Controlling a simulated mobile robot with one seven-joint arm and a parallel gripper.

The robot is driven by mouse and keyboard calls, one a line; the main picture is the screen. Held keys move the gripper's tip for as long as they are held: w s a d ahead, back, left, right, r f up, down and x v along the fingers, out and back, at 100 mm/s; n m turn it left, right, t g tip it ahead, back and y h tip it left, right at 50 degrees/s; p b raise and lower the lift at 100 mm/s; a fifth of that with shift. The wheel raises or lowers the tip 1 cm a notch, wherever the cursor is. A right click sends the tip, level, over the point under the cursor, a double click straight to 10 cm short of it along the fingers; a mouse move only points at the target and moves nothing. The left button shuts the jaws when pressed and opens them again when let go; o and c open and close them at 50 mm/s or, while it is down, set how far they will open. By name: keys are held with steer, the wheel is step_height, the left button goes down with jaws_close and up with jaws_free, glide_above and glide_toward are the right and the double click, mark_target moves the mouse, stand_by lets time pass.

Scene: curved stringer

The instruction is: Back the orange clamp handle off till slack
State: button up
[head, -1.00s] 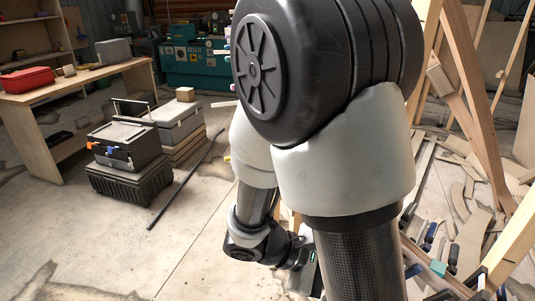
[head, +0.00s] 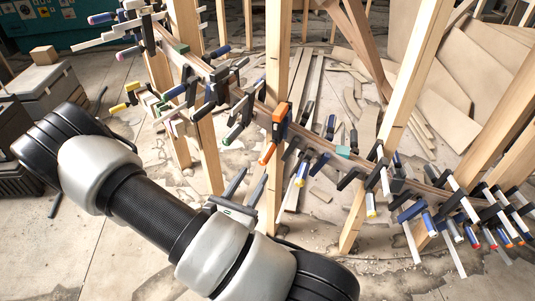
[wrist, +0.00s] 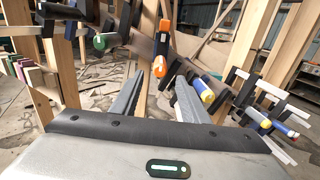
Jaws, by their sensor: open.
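The orange clamp (head: 279,116) sits on the curved wooden stringer (head: 250,102) beside an upright post, near the middle of the head view. Its orange handle (head: 267,153) hangs below it. In the wrist view the clamp's orange body (wrist: 164,27) is at top centre, and the orange handle (wrist: 160,66) shows just beyond and between the finger ends. My gripper (head: 254,172) is open and empty, below and slightly left of the handle in the head view. Its two fingers (wrist: 160,82) point toward the handle and appear apart from it.
A green-handled clamp (head: 233,132) is close on the left and a yellow-and-blue-handled one (head: 301,172) close on the right. Several more clamps line the stringer. Upright posts (head: 278,60) stand around it. Wood offcuts lie on the floor behind.

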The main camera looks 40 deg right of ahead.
mark_target(267, 153)
steer(key=b+x, duration=0.1)
steer(key=x, duration=1.1)
steer(key=shift+s, duration=0.1)
steer(key=shift+c, duration=0.2)
jaws_close()
